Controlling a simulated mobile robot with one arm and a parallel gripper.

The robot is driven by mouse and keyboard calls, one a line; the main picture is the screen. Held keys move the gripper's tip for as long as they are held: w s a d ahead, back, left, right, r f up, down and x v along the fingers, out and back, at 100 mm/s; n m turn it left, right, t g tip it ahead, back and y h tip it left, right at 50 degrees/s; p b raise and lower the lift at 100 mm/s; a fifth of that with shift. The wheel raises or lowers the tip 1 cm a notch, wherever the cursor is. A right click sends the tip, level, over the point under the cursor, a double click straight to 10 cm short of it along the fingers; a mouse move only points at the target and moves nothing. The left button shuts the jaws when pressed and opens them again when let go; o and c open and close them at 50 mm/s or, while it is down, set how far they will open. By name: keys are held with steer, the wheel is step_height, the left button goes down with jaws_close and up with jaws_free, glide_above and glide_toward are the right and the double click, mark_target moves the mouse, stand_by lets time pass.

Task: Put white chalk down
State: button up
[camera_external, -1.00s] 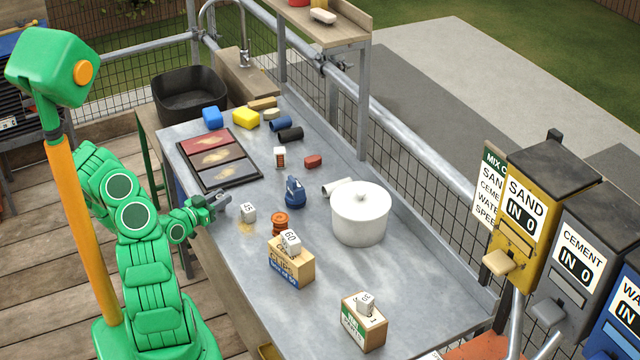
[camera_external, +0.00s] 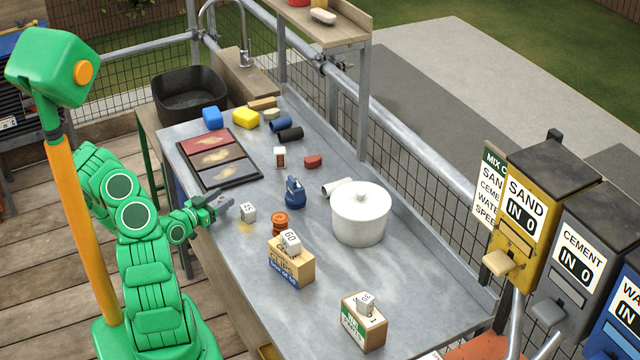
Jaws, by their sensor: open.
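My gripper (camera_external: 226,206) is at the left edge of the grey worktop (camera_external: 330,285), low over it, with its jaws open. I see nothing held between them. A small white cube with dark figures (camera_external: 248,211) stands just right of the fingertips, apart from them. A whitish cylinder (camera_external: 334,188) lies beside the white lidded pot (camera_external: 361,216), well to the right. I cannot tell whether either of these is the white chalk. Some yellowish powder lies below the cube.
An orange spool (camera_external: 280,222) and a blue chalk-reel-like tool (camera_external: 294,192) stand right of the cube. Cardboard boxes (camera_external: 290,265) (camera_external: 364,325) with white cubes on top stand nearer. A dark tray (camera_external: 212,161) lies behind the gripper. Bare worktop lies between these.

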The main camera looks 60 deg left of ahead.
steer(key=shift+s, duration=0.15)
steer(key=v, duration=0.7)
steer(key=shift+d+r, duration=0.15)
steer(key=shift+r, duration=0.05)
steer(key=shift+s+d, duration=0.1)
steer(key=shift+s, duration=0.15)
steer(key=c, duration=0.4)
steer(key=shift+w, duration=0.1)
